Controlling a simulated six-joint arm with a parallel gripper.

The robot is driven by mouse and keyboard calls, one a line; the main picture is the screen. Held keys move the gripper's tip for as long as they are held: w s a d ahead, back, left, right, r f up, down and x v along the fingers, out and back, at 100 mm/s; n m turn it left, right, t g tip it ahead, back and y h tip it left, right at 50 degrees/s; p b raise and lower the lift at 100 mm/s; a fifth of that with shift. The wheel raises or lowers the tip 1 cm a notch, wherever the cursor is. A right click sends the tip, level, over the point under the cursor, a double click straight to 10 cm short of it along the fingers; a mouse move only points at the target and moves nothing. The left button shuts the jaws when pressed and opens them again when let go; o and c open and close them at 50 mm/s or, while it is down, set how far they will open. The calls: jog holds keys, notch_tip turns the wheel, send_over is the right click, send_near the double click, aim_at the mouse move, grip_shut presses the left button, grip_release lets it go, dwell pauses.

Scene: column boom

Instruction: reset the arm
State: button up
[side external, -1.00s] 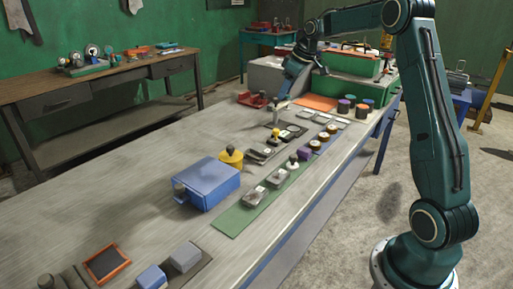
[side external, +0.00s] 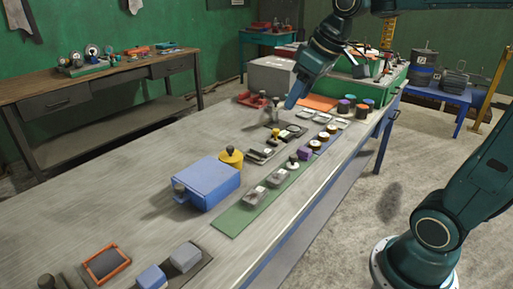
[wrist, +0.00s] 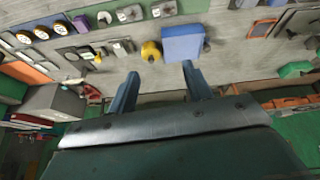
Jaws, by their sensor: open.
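My gripper (side external: 291,103) hangs over the far half of the long grey table (side external: 120,180) in the side view, fingers pointing down. In the wrist view my gripper (wrist: 160,72) shows two blue fingers spread apart with nothing between them. The fingers are open and empty. In the side view a fingertip overlaps the area near a small stamp-like piece (side external: 275,133); I cannot tell the height above the table.
A blue box (side external: 207,185) and a yellow knobbed piece (side external: 231,158) stand mid-table. A green strip (side external: 240,215) carries small blocks. A grey box (side external: 272,76) and green case (side external: 365,93) stand at the far end. The table's left side is mostly bare.

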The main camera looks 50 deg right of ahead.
jog(key=s+a+f, duration=0.2)
jog(key=s, duration=0.5)
jog(key=s+a+f+m, duration=0.1)
jog(key=s+a+f, duration=0.2)
jog(key=s, duration=0.5)
jog(key=shift+f+t, duration=0.15)
jog(key=shift+t, duration=0.15)
dwell(1.2)
